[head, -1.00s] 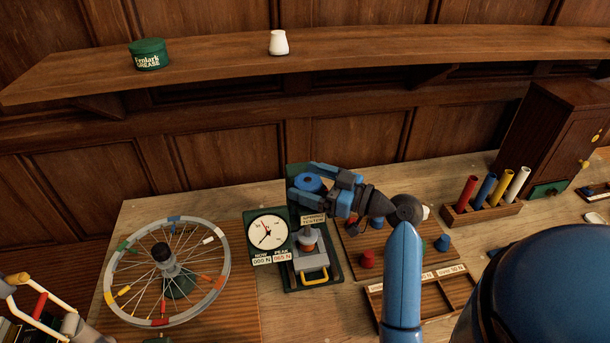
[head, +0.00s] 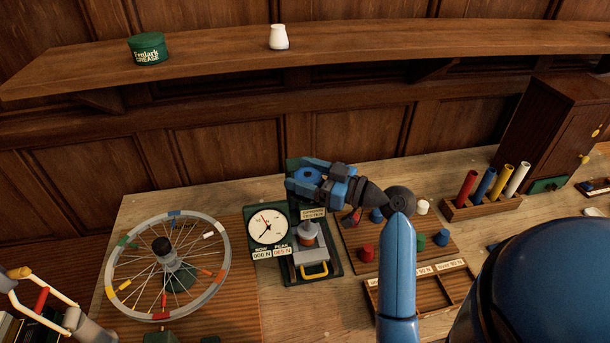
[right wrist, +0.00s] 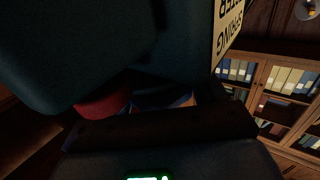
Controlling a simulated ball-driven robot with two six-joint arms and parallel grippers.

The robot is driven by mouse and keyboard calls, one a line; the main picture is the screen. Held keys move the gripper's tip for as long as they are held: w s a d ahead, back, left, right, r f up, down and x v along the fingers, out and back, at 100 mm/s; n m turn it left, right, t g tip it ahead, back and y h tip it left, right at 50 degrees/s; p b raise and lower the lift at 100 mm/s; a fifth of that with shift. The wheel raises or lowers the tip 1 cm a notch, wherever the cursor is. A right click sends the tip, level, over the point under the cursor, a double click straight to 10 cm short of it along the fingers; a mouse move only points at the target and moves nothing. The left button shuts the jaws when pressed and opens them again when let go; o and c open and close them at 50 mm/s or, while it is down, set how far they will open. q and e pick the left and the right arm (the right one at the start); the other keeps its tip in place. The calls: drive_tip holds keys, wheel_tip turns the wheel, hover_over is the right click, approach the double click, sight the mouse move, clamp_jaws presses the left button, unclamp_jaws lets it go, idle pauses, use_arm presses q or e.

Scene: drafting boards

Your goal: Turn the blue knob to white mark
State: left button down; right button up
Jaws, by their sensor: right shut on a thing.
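The blue knob (head: 309,174) sits at the top of the green spring tester (head: 292,205) in the head view. My right gripper (head: 307,175) reaches in from the right and is shut on the knob, with a finger on either side. The fingers cover much of it, and I cannot make out the white mark. The tester's round dial (head: 267,228) stands to the left, its readouts showing NOW 000 N and PEAK 065 N. The right wrist view is dark, with the tester's label (right wrist: 230,28) upside down at the right. My left gripper is not in view.
A spoked wheel (head: 222,262) stands to the left. A board (head: 385,238) with coloured pegs and a divided wooden tray (head: 430,293) lie to the right. A rack (head: 482,208) of coloured tubes stands farther right. A shelf (head: 360,37) runs above.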

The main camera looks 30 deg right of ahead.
drive_tip(key=n+g+y+b, duration=0.1)
drive_tip(key=g+b, duration=0.1)
drive_tip(key=n+g+y+b, duration=0.2)
drive_tip(key=b, duration=0.1)
drive_tip(key=shift+f+y, duration=0.2)
drive_tip(key=shift+y, duration=0.1)
drive_tip(key=shift+s+a+r+n+g+y+b, duration=0.1)
drive_tip(key=shift+r+n+g+y+b, duration=0.1)
drive_tip(key=shift+n+g+y+b, duration=0.35)
drive_tip(key=o, duration=1)
drive_tip(key=shift+c, duration=0.2)
drive_tip(key=b+v, duration=0.2)
drive_tip(key=v, duration=0.8)
drive_tip(key=shift+s+d+r+b, duration=0.15)
drive_tip(key=shift+s+d+b, duration=0.05)
drive_tip(key=shift+d+b, duration=0.2)
